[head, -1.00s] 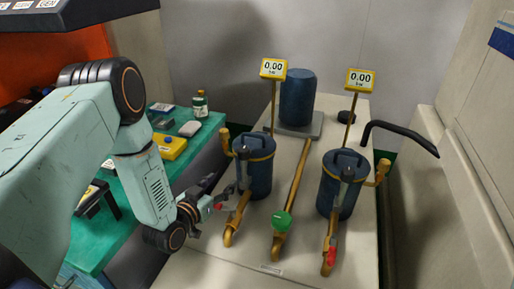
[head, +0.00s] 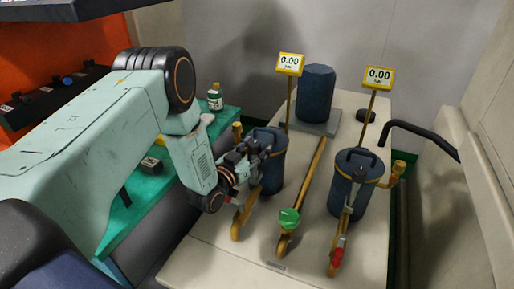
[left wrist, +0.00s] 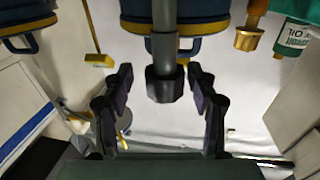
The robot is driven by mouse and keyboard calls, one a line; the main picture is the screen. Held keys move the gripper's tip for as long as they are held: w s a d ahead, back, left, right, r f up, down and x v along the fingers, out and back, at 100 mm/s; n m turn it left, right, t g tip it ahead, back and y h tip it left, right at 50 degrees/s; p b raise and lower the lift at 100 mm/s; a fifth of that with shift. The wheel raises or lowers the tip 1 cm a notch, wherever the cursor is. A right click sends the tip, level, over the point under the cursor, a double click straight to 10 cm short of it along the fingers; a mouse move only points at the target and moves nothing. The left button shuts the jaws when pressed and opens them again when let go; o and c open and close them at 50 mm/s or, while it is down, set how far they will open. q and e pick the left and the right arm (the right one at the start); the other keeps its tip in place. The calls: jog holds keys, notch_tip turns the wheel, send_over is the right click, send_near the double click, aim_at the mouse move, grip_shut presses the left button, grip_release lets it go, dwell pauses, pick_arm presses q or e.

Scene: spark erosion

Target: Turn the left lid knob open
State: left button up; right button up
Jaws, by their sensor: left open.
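The left blue canister (head: 273,176) stands on the pale bench with a yellow band near its top. My left gripper (head: 262,146) is at its lid and hides much of the top in the head view. In the left wrist view, the dark lid knob (left wrist: 164,86) on a grey stem lies between the two spread fingers (left wrist: 160,75) of my left gripper. A gap shows on each side of the knob, so the fingers do not touch it. My right gripper is not in view.
A similar right canister (head: 350,190) stands to the right. A pipe with a green valve handle (head: 289,218) runs between the canisters. A red handle (head: 339,250) is at front right. Yellow displays (head: 290,64) read 0.00. A bottle (head: 215,97) stands on the green table.

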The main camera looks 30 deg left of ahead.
pick_arm(q)
jog(key=shift+a, duration=0.55)
jog(key=shift+w+d, duration=0.1)
jog(key=shift+d, duration=0.4)
jog(key=c, duration=0.4)
jog(key=shift+c, duration=0.6)
jog(key=shift+a+f, duration=0.1)
jog(key=shift+a, duration=0.2)
jog(key=c, duration=0.3)
jog(key=shift+c, duration=0.8)
jog(key=shift+d, duration=0.15)
jog(key=shift+c, duration=0.9)
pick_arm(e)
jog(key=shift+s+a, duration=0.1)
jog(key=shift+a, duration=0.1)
